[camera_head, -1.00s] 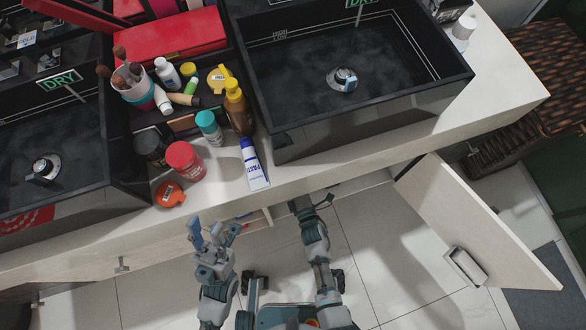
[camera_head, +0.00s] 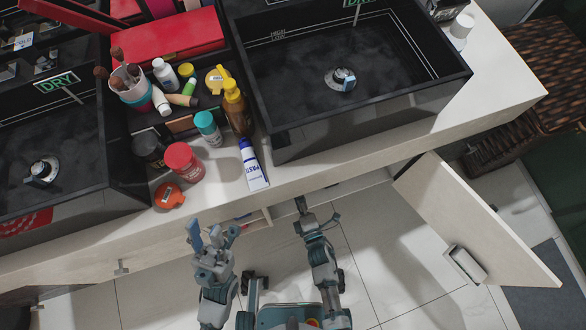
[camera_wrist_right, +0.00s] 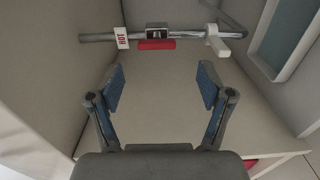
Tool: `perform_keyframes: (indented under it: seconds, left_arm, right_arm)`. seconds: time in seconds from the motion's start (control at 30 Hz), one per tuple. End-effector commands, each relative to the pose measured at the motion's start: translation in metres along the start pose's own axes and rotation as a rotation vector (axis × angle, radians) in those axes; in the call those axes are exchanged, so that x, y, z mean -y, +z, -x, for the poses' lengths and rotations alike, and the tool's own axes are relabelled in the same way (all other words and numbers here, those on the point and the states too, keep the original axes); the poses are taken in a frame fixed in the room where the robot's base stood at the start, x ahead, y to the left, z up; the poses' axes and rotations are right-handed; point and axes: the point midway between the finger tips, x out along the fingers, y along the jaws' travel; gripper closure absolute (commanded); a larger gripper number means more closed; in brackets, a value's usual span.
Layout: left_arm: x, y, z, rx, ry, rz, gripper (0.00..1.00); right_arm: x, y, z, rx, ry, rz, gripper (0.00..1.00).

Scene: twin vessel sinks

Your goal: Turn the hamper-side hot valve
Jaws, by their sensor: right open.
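In the right wrist view a metal pipe runs across the back of the cabinet. It bears a white tag marked HOT (camera_wrist_right: 122,38) and a valve with a red handle (camera_wrist_right: 156,44), which lies along the pipe. My right gripper (camera_wrist_right: 160,88) is open and empty, its blue pads apart, below the valve in the picture and not touching it. In the head view the right arm reaches under the counter, and its fingertips are hidden there. My left gripper (camera_head: 212,234) is in front of the counter with nothing visible in it; its jaw gap is unclear.
An open cabinet door (camera_head: 475,225) stands to the right of my right arm. The counter (camera_head: 330,180) overhangs it. Toiletries and two black sinks sit on top. A woven hamper (camera_head: 545,85) is at the far right. A white fitting (camera_wrist_right: 225,45) sits right of the valve.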

Motion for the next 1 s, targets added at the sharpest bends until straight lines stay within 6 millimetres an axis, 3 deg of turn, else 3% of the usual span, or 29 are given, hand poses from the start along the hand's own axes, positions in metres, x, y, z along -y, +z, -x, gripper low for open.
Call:
perform_keyframes:
  seconds: [0.1, 0.3, 1.0]
  left_arm:
    - [0.000, 0.000, 0.000, 0.000, 0.000, 0.000, 0.65]
    - [0.000, 0.000, 0.000, -0.001, 0.000, 0.000, 0.65]
    - [0.000, 0.001, 0.000, 0.000, 0.000, 0.000, 0.65]
  right_arm:
    - [0.002, -0.001, 0.026, -0.001, -0.004, 0.000, 0.21]
    - [0.001, -0.001, 0.050, -0.001, -0.003, 0.001, 0.21]
    - [0.001, -0.001, 0.054, -0.001, -0.002, 0.001, 0.21]
